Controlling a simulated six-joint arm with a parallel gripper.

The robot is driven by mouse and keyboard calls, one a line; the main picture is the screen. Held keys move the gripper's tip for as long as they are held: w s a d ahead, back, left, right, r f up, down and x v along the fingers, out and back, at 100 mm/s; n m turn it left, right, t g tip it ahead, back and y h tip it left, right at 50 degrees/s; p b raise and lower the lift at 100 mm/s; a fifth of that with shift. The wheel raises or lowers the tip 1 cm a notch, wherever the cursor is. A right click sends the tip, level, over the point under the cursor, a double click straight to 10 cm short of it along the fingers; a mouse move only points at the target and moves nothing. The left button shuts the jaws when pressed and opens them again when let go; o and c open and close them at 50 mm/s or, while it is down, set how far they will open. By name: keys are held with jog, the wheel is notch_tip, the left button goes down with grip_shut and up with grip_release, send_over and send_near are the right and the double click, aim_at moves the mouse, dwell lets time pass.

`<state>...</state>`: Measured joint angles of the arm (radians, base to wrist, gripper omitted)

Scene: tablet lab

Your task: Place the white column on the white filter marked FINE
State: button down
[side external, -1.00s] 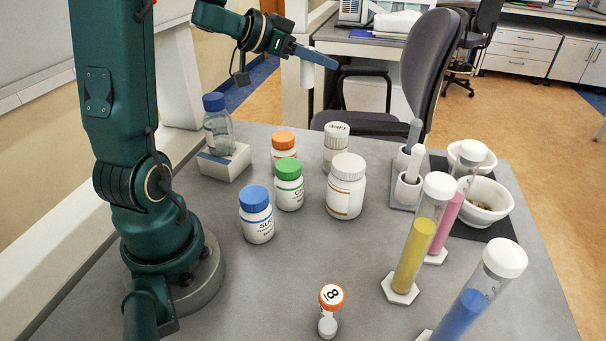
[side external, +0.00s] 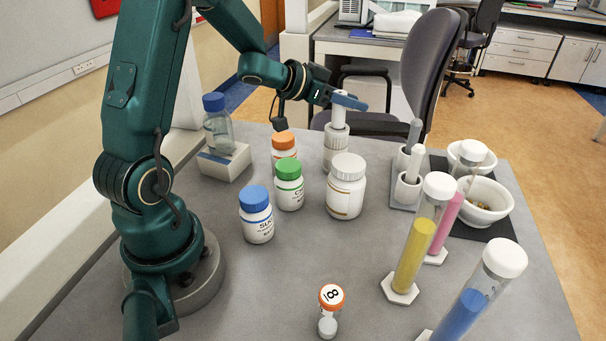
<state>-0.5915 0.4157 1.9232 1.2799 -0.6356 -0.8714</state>
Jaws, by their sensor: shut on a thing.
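My gripper (side external: 349,101) is at the back of the table, shut on the upper part of the white column (side external: 338,117). The column is upright, and its top shows a little above the fingers. Directly below it stands the white filter (side external: 336,150), a ribbed white cylinder. The column's lower end meets the filter's top in the picture; I cannot tell whether it rests there or hangs just above. The FINE marking on the filter's top is now covered.
Orange-capped (side external: 284,146), green-capped (side external: 289,187), blue-capped (side external: 256,214) and large white (side external: 346,188) bottles stand close in front of the filter. A grey holder with pestle (side external: 408,185) is to the right. Tall yellow (side external: 414,245) and blue (side external: 470,310) cylinders stand at front right.

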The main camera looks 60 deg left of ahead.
jog(key=shift+f, duration=0.1)
jog(key=c, duration=0.6)
grip_release()
